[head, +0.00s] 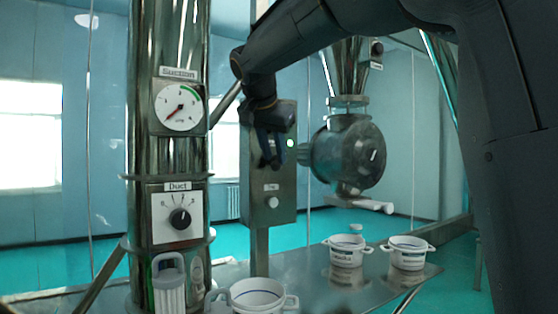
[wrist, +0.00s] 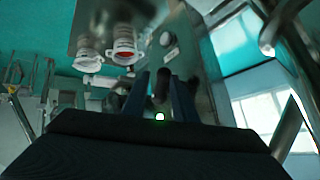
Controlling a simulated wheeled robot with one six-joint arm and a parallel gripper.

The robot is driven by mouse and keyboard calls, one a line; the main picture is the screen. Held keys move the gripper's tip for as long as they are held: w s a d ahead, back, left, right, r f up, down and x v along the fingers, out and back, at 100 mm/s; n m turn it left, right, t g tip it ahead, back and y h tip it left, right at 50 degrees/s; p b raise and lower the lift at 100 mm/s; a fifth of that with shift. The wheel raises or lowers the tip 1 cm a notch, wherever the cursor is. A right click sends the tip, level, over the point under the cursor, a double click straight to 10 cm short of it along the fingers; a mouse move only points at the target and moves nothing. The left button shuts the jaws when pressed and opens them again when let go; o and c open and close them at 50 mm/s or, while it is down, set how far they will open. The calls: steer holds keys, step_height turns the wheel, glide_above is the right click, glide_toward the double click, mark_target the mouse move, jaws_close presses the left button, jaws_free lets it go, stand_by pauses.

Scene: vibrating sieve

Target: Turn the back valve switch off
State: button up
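A grey control box (head: 284,185) stands on a post in the middle of the head view, with a lit green lamp (head: 291,143) and a lower pale button (head: 272,203). My gripper (head: 271,158) is in front of its upper part and hides much of it. In the wrist view my gripper (wrist: 160,98) has its two dark fingers apart. A dark, knob-like part (wrist: 160,86) shows between them, and a small bright greenish light (wrist: 159,117) is close by. Contact cannot be told. Another small dark round control (head: 376,48) with an unreadable label is on the hopper. No readable label identifies the back valve switch.
A steel column (head: 168,110) at the left carries a Suction gauge (head: 179,107) and a Duct knob (head: 180,218). A round metal housing (head: 349,155) is right of the box. White pots (head: 347,252) stand on the steel table (head: 310,285). My arm crosses the upper right.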

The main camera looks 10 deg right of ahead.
steer(key=shift+m, duration=0.5)
steer(key=shift+w+d+f+p, duration=0.35)
steer(key=shift+w+d+p, duration=0.1)
steer(key=shift+w, duration=0.4)
steer(key=shift+w+d+f+p, duration=0.35)
steer(key=shift+w+d, duration=0.1)
steer(key=shift+w, duration=0.45)
steer(key=shift+w+d+f+p, duration=0.35)
steer(key=shift+w+d, duration=0.1)
steer(key=shift+w, duration=0.4)
jaws_close()
